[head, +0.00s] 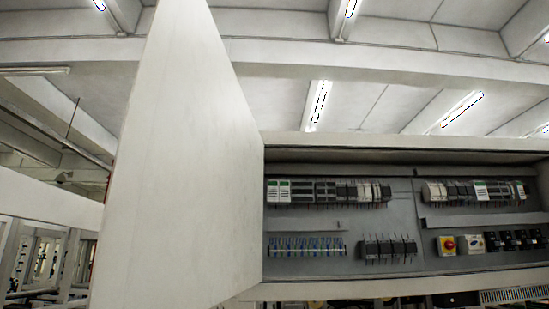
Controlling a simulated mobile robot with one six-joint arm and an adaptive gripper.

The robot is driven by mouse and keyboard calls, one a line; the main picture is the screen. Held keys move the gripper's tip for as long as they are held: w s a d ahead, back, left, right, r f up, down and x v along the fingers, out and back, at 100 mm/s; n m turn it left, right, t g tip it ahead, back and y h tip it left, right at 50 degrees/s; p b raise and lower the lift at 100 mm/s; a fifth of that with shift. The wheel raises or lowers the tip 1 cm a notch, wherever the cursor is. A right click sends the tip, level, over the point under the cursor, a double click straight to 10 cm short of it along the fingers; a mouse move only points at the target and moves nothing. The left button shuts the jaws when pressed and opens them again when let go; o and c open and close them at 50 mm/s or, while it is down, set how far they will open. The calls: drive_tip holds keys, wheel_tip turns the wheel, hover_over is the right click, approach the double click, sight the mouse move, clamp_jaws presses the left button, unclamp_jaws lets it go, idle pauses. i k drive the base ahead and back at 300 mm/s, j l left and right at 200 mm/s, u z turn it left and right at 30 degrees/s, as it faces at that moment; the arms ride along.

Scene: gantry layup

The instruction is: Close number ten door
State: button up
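A large plain off-white door (180,170) stands swung open in the left half of the head view. Its hinge side meets the left edge of an electrical cabinet (400,150). No number shows on the door face, so I cannot tell whether it is number ten. The cabinet is open and its inside is exposed. My gripper is not in view.
Inside the cabinet are rows of terminal and relay modules (328,191), a red and yellow rotary switch (447,244) and several black breakers (515,240). Ceiling beams and lights are above. A white frame structure (40,250) stands at the far left.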

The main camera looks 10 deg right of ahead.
sight(181, 228)
drive_tip(key=i+j, duration=0.25)
drive_tip(key=i+j+z, duration=0.1)
drive_tip(key=i+j, duration=0.15)
drive_tip(key=j, duration=0.2)
drive_tip(key=i+j, duration=0.25)
drive_tip(key=j+z, duration=0.05)
drive_tip(key=j, duration=0.05)
